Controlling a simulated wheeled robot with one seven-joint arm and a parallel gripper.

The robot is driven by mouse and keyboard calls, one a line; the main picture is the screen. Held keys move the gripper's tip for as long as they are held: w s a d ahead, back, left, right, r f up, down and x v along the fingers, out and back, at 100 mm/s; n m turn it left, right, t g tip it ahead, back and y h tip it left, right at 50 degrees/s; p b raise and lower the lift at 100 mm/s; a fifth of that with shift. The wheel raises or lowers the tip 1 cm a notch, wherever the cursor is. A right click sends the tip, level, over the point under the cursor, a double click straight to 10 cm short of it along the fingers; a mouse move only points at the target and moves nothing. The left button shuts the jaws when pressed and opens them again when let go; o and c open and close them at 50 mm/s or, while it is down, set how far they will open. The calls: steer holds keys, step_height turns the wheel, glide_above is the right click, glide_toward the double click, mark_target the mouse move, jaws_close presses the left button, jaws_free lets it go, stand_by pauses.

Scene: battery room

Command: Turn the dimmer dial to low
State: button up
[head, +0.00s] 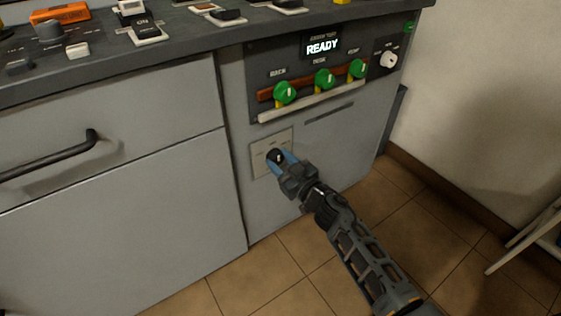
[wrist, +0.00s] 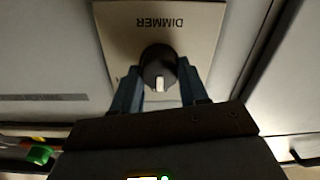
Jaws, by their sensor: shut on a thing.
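The dimmer dial (wrist: 158,66) is a dark round knob with a white pointer mark on a beige wall plate (wrist: 190,20) labelled DIMMER, which reads upside down in the wrist view. In the head view the dial (head: 276,156) sits on its plate (head: 258,147) on the grey cabinet front, below the READY panel. My gripper (wrist: 158,88) is shut on the dial, one blue finger on each side. In the wrist view the white mark points down the picture, toward my gripper's body. In the head view my gripper (head: 283,160) partly covers the plate, and its scale is too small to read.
Above the plate is a panel with a READY display (head: 322,47), green knobs (head: 324,79), a light rail (head: 310,103) and a small white knob (head: 388,60). Switches stand on the counter (head: 190,40). A drawer handle (head: 50,155) juts out left. Floor is clear below.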

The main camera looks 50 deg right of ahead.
steer(key=shift+n, duration=0.4)
steer(key=shift+c, duration=0.3)
steer(key=shift+n+p, duration=0.4)
steer(key=shift+n, duration=0.2)
steer(key=n, duration=0.3)
steer(key=shift+p, duration=0.3)
steer(key=n, duration=0.6)
steer(key=shift+a+f+n, duration=0.1)
steer(key=shift+a+n, duration=0.05)
steer(key=shift+n, duration=0.15)
steer(key=o, duration=1.1)
steer(key=shift+c, duration=0.2)
